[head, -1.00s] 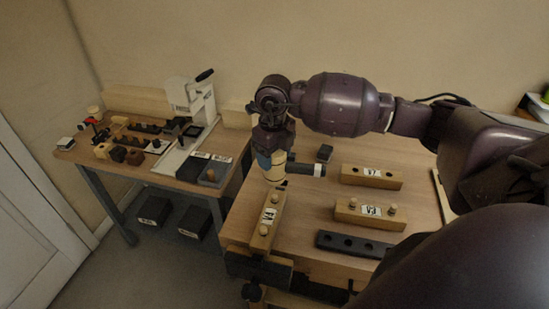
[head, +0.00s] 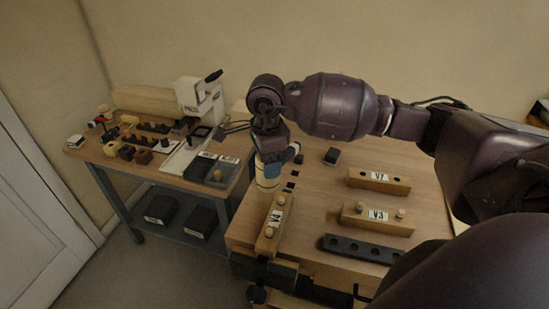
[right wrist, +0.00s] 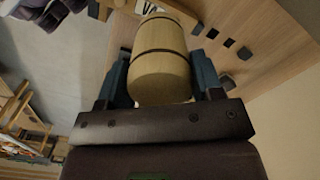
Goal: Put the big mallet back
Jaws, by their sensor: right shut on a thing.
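My right gripper (head: 268,162) is above the left part of the near bench. It is shut on the big mallet (head: 268,182), a pale wooden barrel with dark bands. The right wrist view shows the barrel (right wrist: 160,65) between the blue fingers of my right gripper (right wrist: 163,85). In the head view, a dark part with a pale end shows at the gripper's right side; how it joins the barrel is hidden. The barrel's lower end is close to the bench top; I cannot tell if it touches. My left gripper is out of view.
The V4 block (head: 274,225) stands just in front of the mallet. The V7 block (head: 379,181), V3 block (head: 377,218) and a dark holed bar (head: 360,248) lie to the right. Small dark squares (head: 290,187) and a dark block (head: 332,156) are nearby. A side table (head: 112,170) stands left.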

